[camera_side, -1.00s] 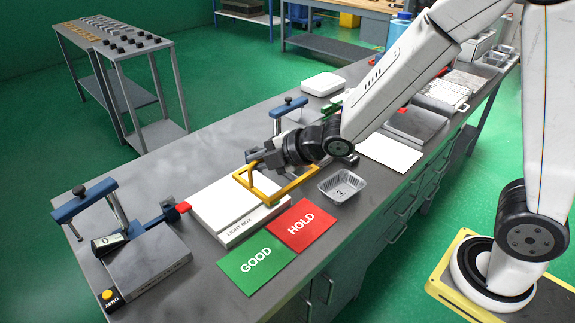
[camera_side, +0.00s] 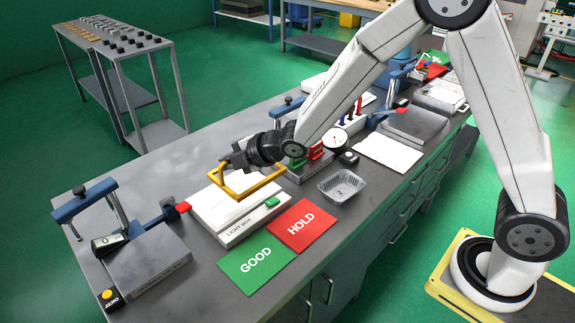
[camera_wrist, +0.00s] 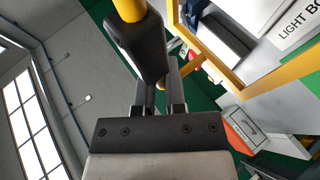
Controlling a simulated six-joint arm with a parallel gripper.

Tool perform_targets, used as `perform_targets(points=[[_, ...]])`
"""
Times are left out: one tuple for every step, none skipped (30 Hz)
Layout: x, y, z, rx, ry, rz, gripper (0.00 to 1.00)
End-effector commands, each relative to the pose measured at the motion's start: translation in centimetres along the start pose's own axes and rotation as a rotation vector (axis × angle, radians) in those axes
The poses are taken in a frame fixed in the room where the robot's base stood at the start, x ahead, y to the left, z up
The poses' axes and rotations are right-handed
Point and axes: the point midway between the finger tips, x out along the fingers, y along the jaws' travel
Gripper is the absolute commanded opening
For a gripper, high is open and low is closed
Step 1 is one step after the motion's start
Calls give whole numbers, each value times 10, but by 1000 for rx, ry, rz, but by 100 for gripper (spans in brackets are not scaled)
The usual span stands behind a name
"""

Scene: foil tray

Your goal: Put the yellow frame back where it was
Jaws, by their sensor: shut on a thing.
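The yellow frame (camera_side: 250,188) is held by my gripper (camera_side: 232,163) above the white light box (camera_side: 225,222) in the side view. My gripper is shut on one edge of the frame. The frame looks tilted, and whether it touches the light box cannot be told. In the wrist view the frame (camera_wrist: 243,84) reaches out to the right of a dark finger, with the light box's printed face (camera_wrist: 285,28) behind it.
A green GOOD card (camera_side: 255,262) and a red HOLD card (camera_side: 302,225) lie in front of the light box. A grey plate with a blue clamp (camera_side: 95,199) stands at left.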

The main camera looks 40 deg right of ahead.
Motion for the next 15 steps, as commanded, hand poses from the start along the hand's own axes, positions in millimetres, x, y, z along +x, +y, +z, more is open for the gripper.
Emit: perform_targets(points=[[8,1,1,0,0,0,0],[11,0,2,0,0,-1,0],[16,-2,3,0,0,-2,0],[20,-3,4,-1,0,-2,0],[23,-5,5,-1,0,-3,0],[28,-6,6,-1,0,-2,0],[31,-8,7,-1,0,-2,0],[35,-9,8,-1,0,-3,0],[40,-10,9,-1,0,-2,0],[43,-11,10,-1,0,-3,0],[47,-12,11,-1,0,-2,0],[51,-14,12,-1,0,-2,0],[54,-15,13,0,0,-2,0],[57,-16,14,0,0,-1,0],[61,-16,14,0,0,-1,0]])
